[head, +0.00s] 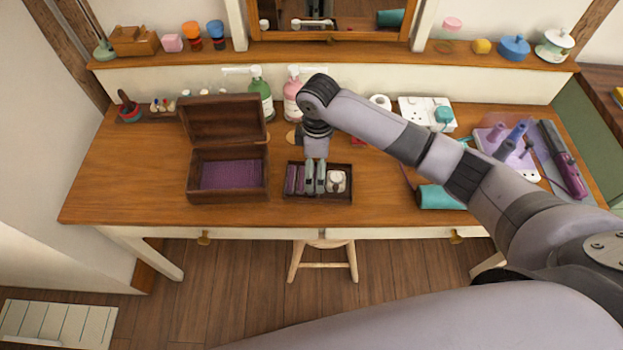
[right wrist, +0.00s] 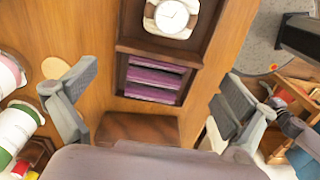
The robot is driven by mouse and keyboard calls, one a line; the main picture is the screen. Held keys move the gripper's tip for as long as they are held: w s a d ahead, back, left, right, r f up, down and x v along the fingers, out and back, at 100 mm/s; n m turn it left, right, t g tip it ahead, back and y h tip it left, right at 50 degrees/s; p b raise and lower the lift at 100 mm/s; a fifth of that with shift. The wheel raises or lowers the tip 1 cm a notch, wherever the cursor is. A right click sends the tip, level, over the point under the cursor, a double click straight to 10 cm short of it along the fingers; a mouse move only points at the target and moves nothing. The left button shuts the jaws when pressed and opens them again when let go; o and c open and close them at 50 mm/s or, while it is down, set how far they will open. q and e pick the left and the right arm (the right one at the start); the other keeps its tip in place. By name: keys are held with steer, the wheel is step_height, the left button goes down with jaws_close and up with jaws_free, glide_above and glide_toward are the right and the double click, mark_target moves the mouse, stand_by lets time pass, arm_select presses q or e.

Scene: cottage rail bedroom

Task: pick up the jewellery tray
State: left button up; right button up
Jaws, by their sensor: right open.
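The jewellery tray (head: 318,200) is a small dark wooden tray on the desk, with purple padded slots at its left and a white watch (head: 336,181) at its right. My right gripper (head: 315,180) points down over the tray's middle, open and empty. In the right wrist view the tray (right wrist: 212,48) lies between the two spread fingers of the gripper (right wrist: 158,92), one towards the bottles and one towards the desk's front edge. No contact shows, and the exact height is hard to judge. My left gripper is out of view.
An open wooden box (head: 190,182) with purple lining stands just left of the tray. Green (head: 261,93) and pink (head: 292,95) pump bottles stand behind. A teal cylinder (head: 438,196) and a purple holder (head: 490,135) are to the right. The desk's front strip is clear.

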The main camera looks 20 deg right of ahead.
steer(key=f, duration=0.2)
steer(key=shift+s+d+f, duration=0.2)
steer(key=shift+d+f, duration=0.1)
steer(key=shift+f, duration=0.55)
steer(key=shift+c, duration=0.5)
steer(key=shift+w, duration=0.1)
steer(key=c, duration=0.9)
steer(key=shift+r, duration=0.1)
